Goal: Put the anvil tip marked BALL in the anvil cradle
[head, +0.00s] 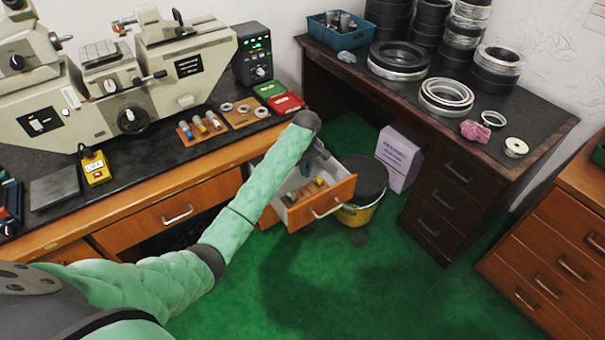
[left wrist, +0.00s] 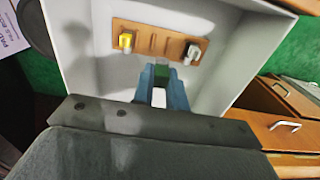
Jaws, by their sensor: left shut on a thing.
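My left gripper (head: 318,160) is over the open drawer (head: 335,200). Just beyond the fingers lies a wooden rack (left wrist: 158,36) in the drawer. It holds a yellow tip (left wrist: 125,41) at its left and a silver-and-dark tip (left wrist: 191,51) at its right, with empty slots between. I cannot tell which thing is the anvil cradle. My right gripper is out of view.
A large measuring machine (head: 125,90) stands on the left bench. A rack of several small tips (head: 200,127), a board of rings (head: 240,110) and green and red cases (head: 285,103) lie beside it. A yellow bucket (head: 357,213) stands by the drawer. The right desk carries rings.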

